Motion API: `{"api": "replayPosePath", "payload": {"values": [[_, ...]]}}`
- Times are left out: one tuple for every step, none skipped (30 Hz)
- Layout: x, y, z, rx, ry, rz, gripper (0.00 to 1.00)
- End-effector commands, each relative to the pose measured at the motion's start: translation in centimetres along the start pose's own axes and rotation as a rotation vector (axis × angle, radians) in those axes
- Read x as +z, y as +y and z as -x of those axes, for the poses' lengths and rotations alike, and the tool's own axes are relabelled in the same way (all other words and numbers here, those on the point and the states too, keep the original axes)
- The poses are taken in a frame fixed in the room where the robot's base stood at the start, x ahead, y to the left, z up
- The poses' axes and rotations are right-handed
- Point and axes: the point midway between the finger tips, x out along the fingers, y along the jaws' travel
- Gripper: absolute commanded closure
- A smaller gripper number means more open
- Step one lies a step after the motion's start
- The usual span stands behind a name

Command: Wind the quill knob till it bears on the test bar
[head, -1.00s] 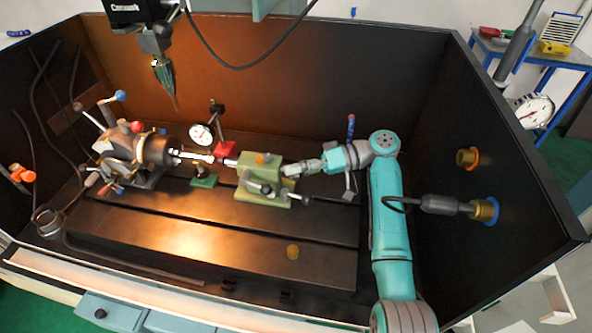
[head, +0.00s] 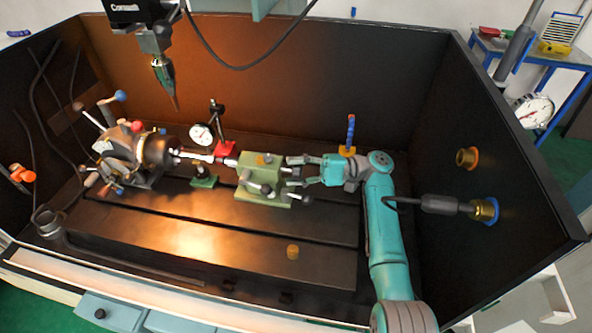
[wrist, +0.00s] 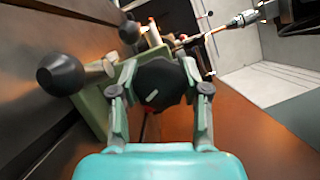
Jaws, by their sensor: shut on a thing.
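The quill knob (wrist: 160,84) is dark and faceted, with a pale mark on its face, at the end of the green tailstock (head: 258,187). My gripper (wrist: 158,72) has a finger on each side of the knob and is shut on it. In the head view my gripper (head: 295,171) is at the tailstock's right end, and the knob is hard to make out there. The pale test bar (head: 195,156) lies between the chuck (head: 156,150) and the tailstock. Whether the quill tip touches the bar is too small to tell.
A ball-ended lever (wrist: 60,74) sticks out beside my gripper. A dial gauge (head: 201,134) on a red-based stand is behind the bar. A blue nozzle (head: 350,130) rises behind my wrist.

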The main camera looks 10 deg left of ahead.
Motion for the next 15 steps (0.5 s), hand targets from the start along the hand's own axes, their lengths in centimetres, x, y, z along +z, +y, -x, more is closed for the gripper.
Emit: {"api": "replayPosePath", "payload": {"values": [[-0.05,0.08,0.07,-0.018,0.003,-0.04,0.89],[-0.07,0.1,0.07,-0.028,0.004,-0.065,0.89],[-0.06,0.1,0.07,-0.041,0.004,-0.096,0.89],[-0.06,0.1,0.07,-0.051,0.003,-0.119,0.89],[-0.05,0.1,0.07,-0.059,0.003,-0.14,0.89],[-0.05,0.1,0.07,-0.07,0.003,-0.167,0.89],[-0.05,0.08,0.07,-0.079,0.003,-0.188,0.89],[-0.05,0.06,0.07,-0.088,0.003,-0.206,0.89],[-0.06,0.07,0.07,-0.097,0.004,-0.23,0.89],[-0.06,0.08,0.07,-0.104,0.004,-0.248,0.89],[-0.05,0.1,0.06,-0.11,0.004,-0.263,0.89],[-0.04,0.1,0.06,-0.118,0.003,-0.283,0.89],[-0.04,0.09,0.06,-0.124,0.003,-0.296,0.89],[-0.04,0.08,0.06,-0.13,0.003,-0.309,0.89],[-0.05,0.08,0.07,-0.136,0.004,-0.323,0.89]]}}
